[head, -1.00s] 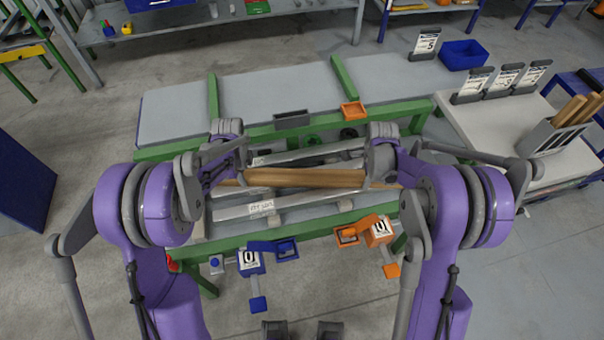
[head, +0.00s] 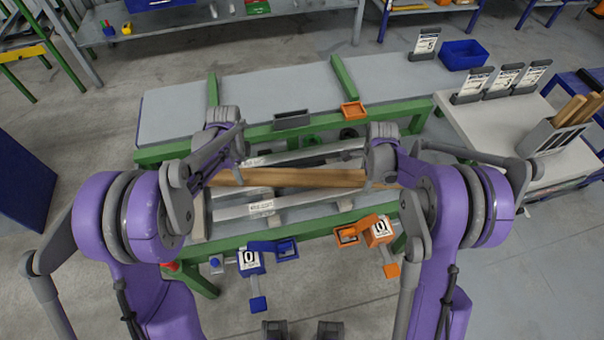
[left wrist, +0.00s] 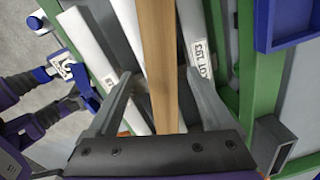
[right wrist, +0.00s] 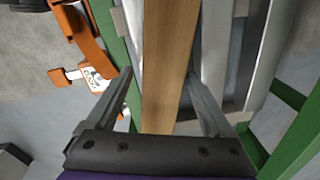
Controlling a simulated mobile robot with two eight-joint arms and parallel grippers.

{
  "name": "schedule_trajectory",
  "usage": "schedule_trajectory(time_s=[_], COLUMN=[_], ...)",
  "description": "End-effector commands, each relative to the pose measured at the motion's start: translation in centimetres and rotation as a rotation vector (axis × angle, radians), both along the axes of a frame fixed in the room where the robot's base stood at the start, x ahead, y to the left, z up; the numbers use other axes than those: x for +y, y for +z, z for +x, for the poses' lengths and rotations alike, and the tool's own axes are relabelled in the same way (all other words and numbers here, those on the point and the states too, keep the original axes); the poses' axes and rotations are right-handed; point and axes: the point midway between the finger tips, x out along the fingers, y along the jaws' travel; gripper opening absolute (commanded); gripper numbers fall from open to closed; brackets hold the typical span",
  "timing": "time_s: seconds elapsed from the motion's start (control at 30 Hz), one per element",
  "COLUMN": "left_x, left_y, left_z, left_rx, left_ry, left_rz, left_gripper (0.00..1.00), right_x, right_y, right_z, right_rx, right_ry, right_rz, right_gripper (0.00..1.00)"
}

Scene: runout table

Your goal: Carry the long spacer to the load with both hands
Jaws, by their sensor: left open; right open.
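The long spacer is a brown wooden bar (head: 290,178) lying across the runout table between two light metal bars. My left gripper (head: 228,172) is over its left part. In the left wrist view the open fingers (left wrist: 160,112) stand on either side of the wood (left wrist: 158,60), apart from it. My right gripper (head: 382,178) is over the right part. In the right wrist view its open fingers (right wrist: 160,110) straddle the wood (right wrist: 168,50). Whether the fingers reach below the bar's top is hard to tell. I cannot tell which object is the load.
Labelled metal bars (head: 240,212) lie beside the wood. A green frame rail (head: 330,226) runs along the front, with a blue fixture (head: 250,262) and an orange fixture (head: 378,232) on it. A grey panel (head: 280,95) lies behind. A white side table (head: 490,130) stands right.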

Motion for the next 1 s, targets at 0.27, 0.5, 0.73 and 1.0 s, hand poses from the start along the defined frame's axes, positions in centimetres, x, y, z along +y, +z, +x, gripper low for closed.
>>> schedule_trajectory(time_s=[0.27, 0.5, 0.73, 1.0], left_x=[0.0, 0.0, 0.0, 0.0], left_y=[5.6, 7.5, 7.6, 7.6], left_z=[-0.4, -0.5, -0.5, -0.5], left_rx=[0.000, 0.000, 0.000, 0.000], left_ry=[0.000, 0.000, 0.000, 0.000], left_rz=[0.000, 0.000, 0.000, 0.000], left_gripper=[0.86, 0.86, 0.86, 0.86], right_x=[0.0, 0.0, 0.0, 0.0], right_y=[0.0, 0.3, 3.8, 9.4], right_z=[0.0, 0.0, -0.3, -0.7], right_rx=[0.000, 0.000, 0.000, 0.000], right_ry=[0.000, 0.000, 0.000, 0.000], right_rz=[0.000, 0.000, 0.000, 0.000], right_gripper=[0.86, 0.86, 0.86, 0.86])
